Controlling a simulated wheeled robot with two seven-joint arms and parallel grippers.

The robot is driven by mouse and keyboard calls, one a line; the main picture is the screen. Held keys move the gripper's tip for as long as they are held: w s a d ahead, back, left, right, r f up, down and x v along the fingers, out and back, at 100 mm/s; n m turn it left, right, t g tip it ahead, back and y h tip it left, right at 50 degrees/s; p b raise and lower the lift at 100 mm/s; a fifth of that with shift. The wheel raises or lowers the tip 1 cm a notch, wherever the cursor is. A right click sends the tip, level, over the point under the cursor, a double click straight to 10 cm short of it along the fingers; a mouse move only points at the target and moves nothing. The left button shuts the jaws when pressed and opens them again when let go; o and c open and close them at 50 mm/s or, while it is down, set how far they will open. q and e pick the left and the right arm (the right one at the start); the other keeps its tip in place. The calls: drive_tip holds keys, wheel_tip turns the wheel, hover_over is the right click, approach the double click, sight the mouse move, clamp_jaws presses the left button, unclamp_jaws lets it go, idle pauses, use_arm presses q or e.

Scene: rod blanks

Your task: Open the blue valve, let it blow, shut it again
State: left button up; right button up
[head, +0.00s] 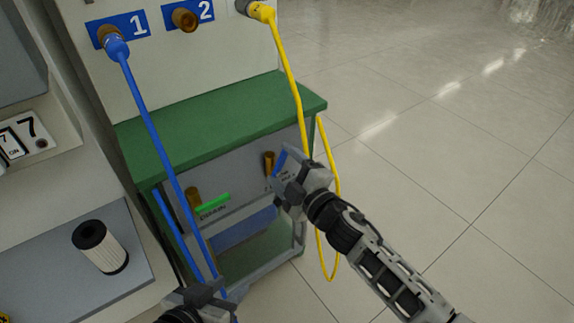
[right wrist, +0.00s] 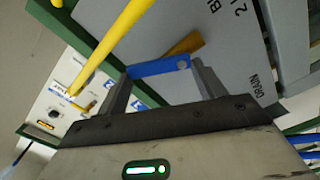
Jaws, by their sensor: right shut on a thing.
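The blue valve's lever (head: 281,160) shows just above my right gripper (head: 284,182), beside a brass fitting (head: 269,163) on the grey panel under the green bench. In the right wrist view the blue lever (right wrist: 158,68) lies between the two fingers of my right gripper, which is shut on it. A brass stem (right wrist: 186,44) meets the lever's end. The rest of the valve is partly hidden by the gripper in the head view. My left gripper (head: 208,292) is at the bottom edge, close to the blue hose (head: 160,150); its finger opening is unclear.
A green lever (head: 213,203) sits by the DRAIN label. The green bench top (head: 225,125) is clear. A yellow hose (head: 287,75) hangs past my right gripper. The floor at right is free.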

drive_tip(key=n, duration=0.3)
drive_tip(key=shift+s+a+n, duration=0.3)
drive_tip(key=shift+a+n, duration=0.1)
use_arm(q)
drive_tip(key=shift+w+d+f, duration=0.1)
drive_tip(key=shift+d, duration=0.1)
use_arm(e)
drive_tip(key=shift+s+a+f+n, duration=0.1)
drive_tip(key=shift+a+n, duration=0.05)
drive_tip(key=shift+n, duration=0.65)
drive_tip(key=o, duration=1)
use_arm(q)
drive_tip(key=shift+a+r+p, duration=0.25)
drive_tip(key=shift+r+p, duration=0.05)
drive_tip(key=shift+r, duration=0.3)
use_arm(e)
drive_tip(key=v, duration=1.6)
